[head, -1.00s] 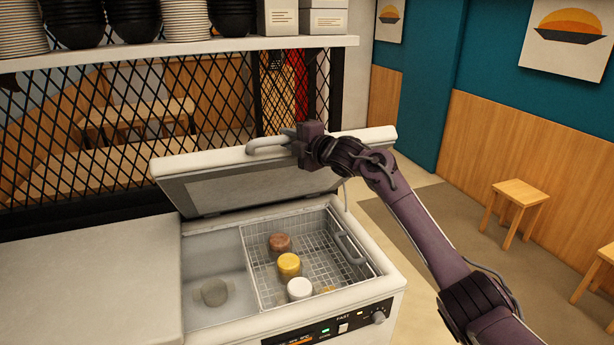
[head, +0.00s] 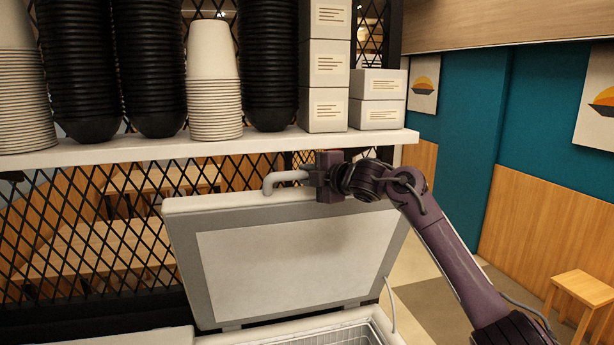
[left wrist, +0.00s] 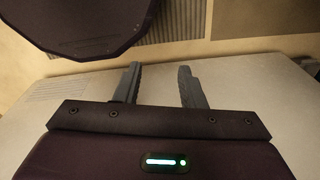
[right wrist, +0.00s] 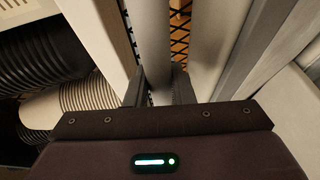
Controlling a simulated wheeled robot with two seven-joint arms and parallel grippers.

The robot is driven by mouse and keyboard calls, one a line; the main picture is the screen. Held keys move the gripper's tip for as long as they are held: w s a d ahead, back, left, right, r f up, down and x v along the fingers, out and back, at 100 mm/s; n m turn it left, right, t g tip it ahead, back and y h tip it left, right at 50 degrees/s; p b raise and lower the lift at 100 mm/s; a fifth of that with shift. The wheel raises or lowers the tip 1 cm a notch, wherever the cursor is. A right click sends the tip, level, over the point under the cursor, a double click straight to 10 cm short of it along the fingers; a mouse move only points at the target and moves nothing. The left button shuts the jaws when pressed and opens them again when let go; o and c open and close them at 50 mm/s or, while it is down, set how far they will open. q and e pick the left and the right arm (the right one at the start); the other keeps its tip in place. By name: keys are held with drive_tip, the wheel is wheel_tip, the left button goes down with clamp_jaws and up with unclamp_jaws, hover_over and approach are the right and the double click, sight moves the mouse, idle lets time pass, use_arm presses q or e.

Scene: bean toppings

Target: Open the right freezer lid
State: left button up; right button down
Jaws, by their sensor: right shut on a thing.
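The right freezer lid (head: 300,262) stands raised, close to upright, in the head view, with its pale inner panel facing me. Its grey bar handle (head: 284,178) is on the top edge. My right gripper (head: 312,178) is at the right part of that handle and shut on it. In the right wrist view the fingers (right wrist: 160,88) close on the handle bar (right wrist: 152,45). The freezer (head: 345,326) shows only at the bottom edge, with part of a wire basket inside. My left gripper (left wrist: 158,85) is open and empty in the left wrist view, above a pale surface.
A white shelf (head: 200,147) with black bowl stacks (head: 75,70), white cup stacks (head: 214,80) and boxes (head: 325,60) runs just above and behind the lid. A black mesh screen (head: 90,230) stands behind. A wooden stool (head: 580,292) is on the right.

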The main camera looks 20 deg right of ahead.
drive_tip(key=shift+w+f, duration=0.15)
drive_tip(key=shift+f, duration=0.25)
use_arm(q)
drive_tip(key=shift+s, duration=0.3)
use_arm(e)
drive_tip(key=c, duration=1.5)
unclamp_jaws()
drive_tip(key=shift+o, duration=1.2)
use_arm(q)
drive_tip(key=shift+w, duration=0.2)
use_arm(e)
drive_tip(key=shift+w+a, duration=0.1)
use_arm(q)
drive_tip(key=shift+w, duration=0.1)
use_arm(e)
drive_tip(key=shift+r, duration=0.2)
